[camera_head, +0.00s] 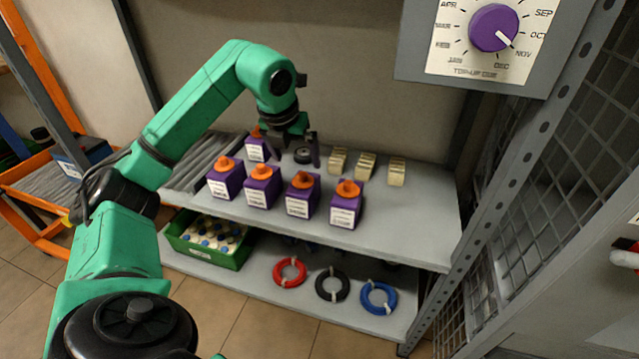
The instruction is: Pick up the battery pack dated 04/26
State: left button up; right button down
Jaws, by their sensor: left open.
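Several purple battery packs with orange caps and white front labels stand upright on the upper grey shelf. The front row, left to right, has packs (226,178), (262,187), (302,195) and (346,205). Another pack (256,147) stands behind them at the left, partly hidden. The label dates are too small to read. My left gripper (298,149) hangs over the back of the shelf, right of the rear pack and behind the front row. It is open and holds nothing I can see. My right gripper is not in view.
A dial panel (493,28) hangs above right. Below are a green crate (208,252) and red, black and blue cable coils (334,284). The upper shelf's right end is clear.

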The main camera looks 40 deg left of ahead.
aim_at(301, 183)
pick_arm(q)
jog(key=f, duration=0.2)
jog(key=f+b, duration=0.1)
jog(key=shift+a+f, duration=0.2)
jog(key=shift+a, duration=0.05)
jog(key=b+x, duration=0.2)
jog(key=x, duration=0.8)
jog(key=shift+w+a+f, duration=0.1)
jog(key=shift+w+f, duration=0.05)
jog(key=shift+w, duration=0.1)
jog(key=c, duration=0.3)
grip_shut()
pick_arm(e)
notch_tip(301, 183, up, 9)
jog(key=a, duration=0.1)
